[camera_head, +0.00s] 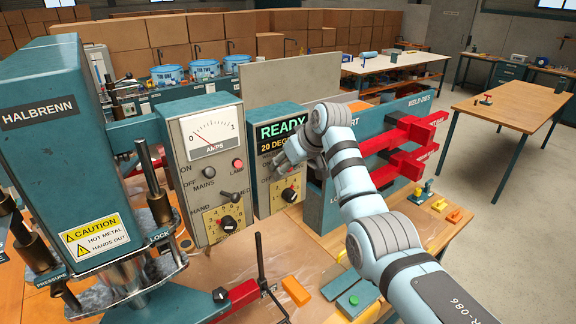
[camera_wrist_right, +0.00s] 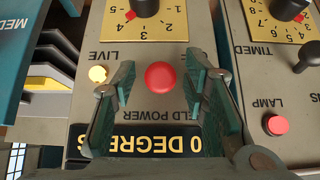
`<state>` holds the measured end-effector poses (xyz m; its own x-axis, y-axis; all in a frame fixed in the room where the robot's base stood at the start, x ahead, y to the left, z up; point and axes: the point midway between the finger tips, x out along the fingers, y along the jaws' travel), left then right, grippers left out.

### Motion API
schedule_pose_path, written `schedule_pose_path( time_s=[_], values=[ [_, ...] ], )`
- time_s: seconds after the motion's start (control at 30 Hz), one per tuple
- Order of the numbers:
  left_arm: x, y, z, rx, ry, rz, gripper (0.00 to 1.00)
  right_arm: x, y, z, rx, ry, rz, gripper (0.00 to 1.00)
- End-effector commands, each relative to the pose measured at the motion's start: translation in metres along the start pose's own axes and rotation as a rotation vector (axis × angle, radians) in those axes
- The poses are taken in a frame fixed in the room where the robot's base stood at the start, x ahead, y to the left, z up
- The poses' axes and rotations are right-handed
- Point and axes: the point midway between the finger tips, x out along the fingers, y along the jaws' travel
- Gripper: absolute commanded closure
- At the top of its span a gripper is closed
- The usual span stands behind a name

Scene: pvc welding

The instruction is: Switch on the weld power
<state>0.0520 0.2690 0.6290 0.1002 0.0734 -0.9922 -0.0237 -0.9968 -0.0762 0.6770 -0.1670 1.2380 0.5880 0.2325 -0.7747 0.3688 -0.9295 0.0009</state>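The weld power control is a round red button (camera_wrist_right: 160,76) on the grey face of the control box (camera_head: 286,120), with its partly covered "WELD POWER" label beside it in the wrist view. A pale yellow lamp (camera_wrist_right: 97,74) marked LIVE sits beside it. My right gripper (camera_head: 279,162) is at the front of this box. In the wrist view its two fingers (camera_wrist_right: 160,88) are apart, one on each side of the button in the picture, with nothing between them; contact cannot be told. In the head view the gripper hides the button. My left gripper is not in view.
The amps meter panel (camera_head: 210,205) stands close left, with a red lamp (camera_head: 238,163) and protruding levers. A dial (camera_head: 289,194) is below the gripper. The HALBRENN machine (camera_head: 55,150) fills the left, and red clamp arms (camera_head: 405,140) stand right.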

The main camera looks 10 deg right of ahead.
Motion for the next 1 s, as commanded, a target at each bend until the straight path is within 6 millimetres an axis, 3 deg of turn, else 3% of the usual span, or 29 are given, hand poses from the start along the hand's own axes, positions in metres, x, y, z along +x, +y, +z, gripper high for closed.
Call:
schedule_pose_path(
  time_s=[0.17,0.5,0.6,1.0],
  values=[
    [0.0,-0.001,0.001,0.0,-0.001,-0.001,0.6,-0.013,0.001,-0.001,0.0,0.003,0.001,0.6],
    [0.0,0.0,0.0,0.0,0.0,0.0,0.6,-0.1,0.001,-0.002,-0.001,0.004,0.002,0.6],
    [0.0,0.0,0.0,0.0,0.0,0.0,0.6,-0.114,0.001,-0.001,0.0,0.001,0.001,0.6],
    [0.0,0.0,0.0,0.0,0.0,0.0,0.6,-0.119,0.0,-0.001,0.0,0.0,0.0,0.6]
  ],
)
